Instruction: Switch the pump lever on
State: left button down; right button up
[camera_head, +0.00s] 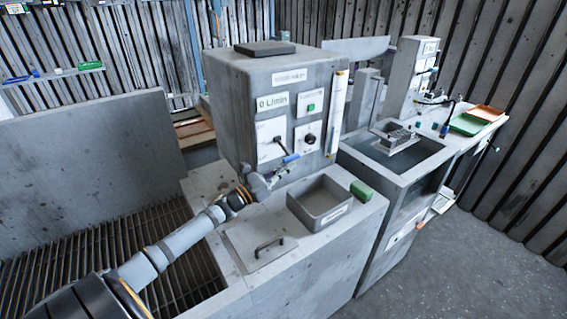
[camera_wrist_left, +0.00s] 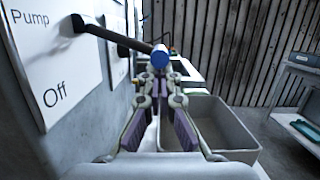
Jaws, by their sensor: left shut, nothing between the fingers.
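The pump lever (camera_wrist_left: 115,37) is a dark rod with a blue end. It sticks out from a white plate (camera_wrist_left: 50,60) marked "Pump" above and "Off" below. In the head view the lever (camera_head: 284,148) slopes down to the right from its plate (camera_head: 268,135) on the grey cabinet. My left gripper (camera_head: 270,178) is shut and empty, close below the blue end. In the left wrist view the fingers (camera_wrist_left: 160,80) are just below the blue end; whether they touch it I cannot tell. My right gripper is not in view.
A grey open bin (camera_head: 318,222) stands on the bench right of my left gripper, with a green block (camera_head: 361,190) beside it. A handled lid (camera_head: 258,244) lies in front. A sink (camera_head: 425,155) and trays (camera_head: 468,124) are further right. The cabinet face is close behind the gripper.

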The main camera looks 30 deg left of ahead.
pick_arm(q)
notch_tip(320, 180, up, 8)
jog(key=d+n+y+p, duration=0.1)
jog(key=n+y+p, duration=0.2)
jog(key=n+p, duration=0.5)
jog(key=shift+s+p, duration=0.25)
jog(key=shift+p, duration=2.35)
jog(key=shift+r, duration=0.1)
